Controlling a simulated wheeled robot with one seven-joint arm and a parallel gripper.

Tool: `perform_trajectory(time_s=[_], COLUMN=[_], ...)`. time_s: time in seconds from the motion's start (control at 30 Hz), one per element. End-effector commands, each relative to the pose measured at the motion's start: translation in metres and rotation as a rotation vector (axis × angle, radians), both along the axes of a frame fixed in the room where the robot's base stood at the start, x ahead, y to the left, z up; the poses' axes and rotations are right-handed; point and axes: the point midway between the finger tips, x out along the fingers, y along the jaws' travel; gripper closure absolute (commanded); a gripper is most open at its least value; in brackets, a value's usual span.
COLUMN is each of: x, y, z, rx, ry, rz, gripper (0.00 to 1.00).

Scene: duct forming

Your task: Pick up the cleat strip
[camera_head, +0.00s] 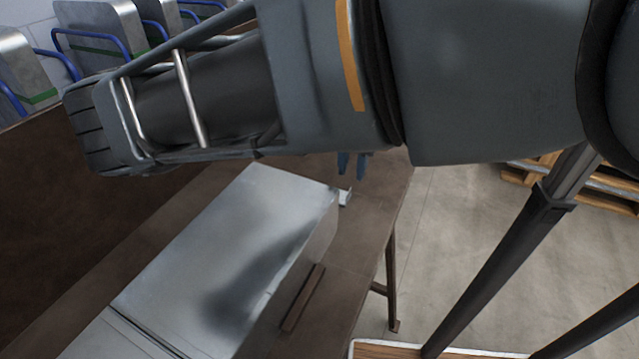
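My arm crosses the top of the head view, and two blue fingertips of my gripper (352,163) show below it, pointing down with a narrow gap between them. The rest of the gripper is hidden behind the arm. A small, pale metal piece (345,197), which looks like the end of the cleat strip, lies on the table just below the fingertips, beside the far right corner of a metal duct. Most of it is hidden by the duct. The fingertips appear apart from it, with nothing seen between them.
The large shiny duct (225,240) lies on the brown table (372,225). A thin dark brown bar (303,298) lies along its right side. Metal boxes with blue handles (95,35) stand at upper left. A wooden pallet (520,172) is on the open floor at right.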

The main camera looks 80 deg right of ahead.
Motion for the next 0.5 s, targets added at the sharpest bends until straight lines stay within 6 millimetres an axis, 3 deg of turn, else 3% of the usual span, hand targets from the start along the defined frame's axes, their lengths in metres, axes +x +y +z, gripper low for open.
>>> perform_trajectory(time_s=[0.5], x=[0.002], y=[-0.003], z=[-0.061], rx=[0.001], ry=[-0.001], rz=[0.000], gripper=[0.67])
